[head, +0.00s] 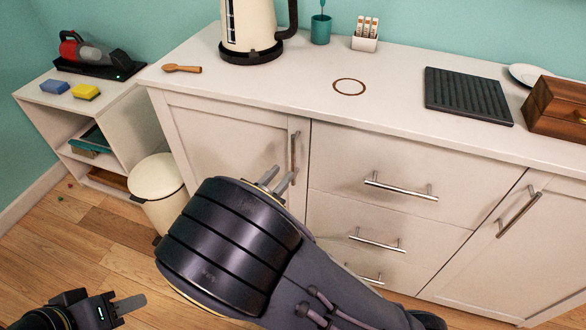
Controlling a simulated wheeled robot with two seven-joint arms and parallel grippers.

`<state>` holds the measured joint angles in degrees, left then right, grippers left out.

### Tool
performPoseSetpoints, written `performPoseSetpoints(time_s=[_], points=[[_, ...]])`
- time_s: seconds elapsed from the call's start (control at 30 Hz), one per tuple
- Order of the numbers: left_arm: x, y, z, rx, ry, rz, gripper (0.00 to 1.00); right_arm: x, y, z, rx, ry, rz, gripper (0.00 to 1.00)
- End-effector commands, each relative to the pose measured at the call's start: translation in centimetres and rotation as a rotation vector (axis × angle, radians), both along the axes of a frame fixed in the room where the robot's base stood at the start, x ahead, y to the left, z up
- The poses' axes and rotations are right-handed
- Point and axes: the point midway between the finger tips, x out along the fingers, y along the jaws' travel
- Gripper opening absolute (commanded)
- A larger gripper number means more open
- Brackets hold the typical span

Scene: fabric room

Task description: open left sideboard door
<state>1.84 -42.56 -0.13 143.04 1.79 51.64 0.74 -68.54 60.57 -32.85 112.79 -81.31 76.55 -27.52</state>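The white sideboard's left door (225,145) is shut, flush with the front. Its vertical metal handle (295,148) is at the door's right edge. My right gripper (279,176) reaches up to the lower end of this handle. Its two fingers show a gap between them, so it looks open; I cannot tell whether a finger touches the handle. The big dark wrist of my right arm hides the lower part of the door. My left gripper (130,304) is low at the bottom left, away from the sideboard; its finger opening is not clear.
A cream bin (158,190) stands close to the left of the sideboard. The top (300,85) holds a kettle (250,30), a wooden spoon (182,69), a black mat (467,95) and a wooden box (560,108). Drawers with bar handles (400,188) adjoin the door. Floor at left is mostly clear.

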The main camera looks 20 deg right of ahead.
Motion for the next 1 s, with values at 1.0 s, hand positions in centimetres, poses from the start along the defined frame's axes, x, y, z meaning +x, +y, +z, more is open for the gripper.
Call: performPoseSetpoints(time_s=[1.0], points=[[0.0,0.0,-1.7,0.000,0.000,0.000,0.36,5.6,-5.0,0.0,-0.025,-0.006,0.020,0.13]])
